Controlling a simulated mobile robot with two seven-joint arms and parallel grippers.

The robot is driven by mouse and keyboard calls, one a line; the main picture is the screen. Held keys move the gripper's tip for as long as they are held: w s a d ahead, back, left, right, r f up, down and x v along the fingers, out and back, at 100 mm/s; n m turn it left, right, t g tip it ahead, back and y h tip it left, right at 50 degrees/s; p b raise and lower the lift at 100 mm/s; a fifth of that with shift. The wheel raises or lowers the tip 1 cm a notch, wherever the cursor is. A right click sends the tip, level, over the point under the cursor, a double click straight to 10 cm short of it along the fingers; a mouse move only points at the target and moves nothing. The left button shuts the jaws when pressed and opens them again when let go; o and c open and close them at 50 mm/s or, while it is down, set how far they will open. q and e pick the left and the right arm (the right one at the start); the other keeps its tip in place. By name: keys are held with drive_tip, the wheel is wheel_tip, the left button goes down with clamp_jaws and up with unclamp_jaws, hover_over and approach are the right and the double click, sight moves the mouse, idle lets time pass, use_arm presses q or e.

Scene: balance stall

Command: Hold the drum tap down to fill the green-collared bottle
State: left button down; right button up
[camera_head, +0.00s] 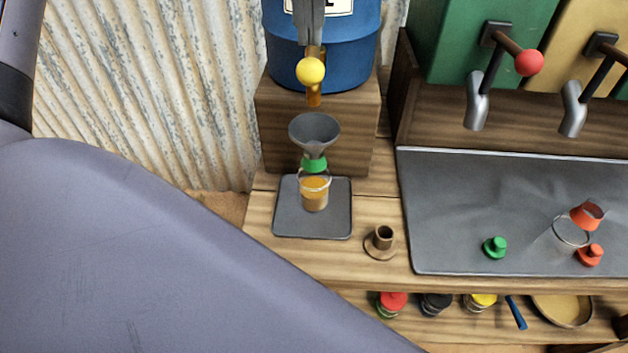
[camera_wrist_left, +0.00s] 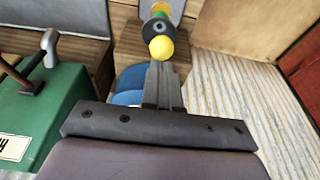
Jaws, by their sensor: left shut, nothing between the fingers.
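The blue drum (camera_head: 365,45) stands on a wooden block, and its tap lever ends in a yellow ball (camera_head: 310,70). My left gripper (camera_head: 313,42) is shut and empty, its fingertips right at the lever behind the ball. In the left wrist view the fingers (camera_wrist_left: 163,75) end just short of the yellow ball (camera_wrist_left: 161,48); contact is unclear. Below the tap, a grey funnel (camera_head: 314,130) sits in the green-collared bottle (camera_head: 314,195), which stands upright and holds some amber liquid. An amber piece shows below the ball; I cannot tell spout from stream. My right gripper is out of view.
The bottle stands on a dark mat (camera_head: 285,222). A small brown cup-like piece (camera_head: 380,242) is beside it. A grey tray (camera_head: 450,220) at right holds a green stopper (camera_head: 495,247) and a clear red-collared bottle (camera_head: 567,240). My arm covers the lower left.

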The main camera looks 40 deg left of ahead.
sight(310, 59)
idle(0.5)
use_arm(q)
drive_tip(key=b+x, duration=0.2)
drive_tip(key=x, duration=0.1)
drive_tip(key=s+b+x, duration=0.1)
drive_tip(key=b+x, duration=0.1)
drive_tip(key=shift+d, duration=0.3)
drive_tip(key=shift+r, duration=0.25)
drive_tip(key=shift+p, duration=0.3)
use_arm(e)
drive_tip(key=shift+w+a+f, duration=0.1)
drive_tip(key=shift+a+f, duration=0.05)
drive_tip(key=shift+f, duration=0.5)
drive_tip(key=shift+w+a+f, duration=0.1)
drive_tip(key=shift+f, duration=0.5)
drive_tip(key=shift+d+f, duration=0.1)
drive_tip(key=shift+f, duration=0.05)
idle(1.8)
use_arm(q)
drive_tip(key=p+v, duration=0.2)
drive_tip(key=v, duration=0.1)
drive_tip(key=w+p+v, duration=0.1)
drive_tip(key=p, duration=0.1)
drive_tip(key=shift+s+a+r, duration=0.1)
drive_tip(key=shift+a+r, duration=0.15)
drive_tip(key=shift+r, duration=0.1)
drive_tip(key=shift+f, duration=0.15)
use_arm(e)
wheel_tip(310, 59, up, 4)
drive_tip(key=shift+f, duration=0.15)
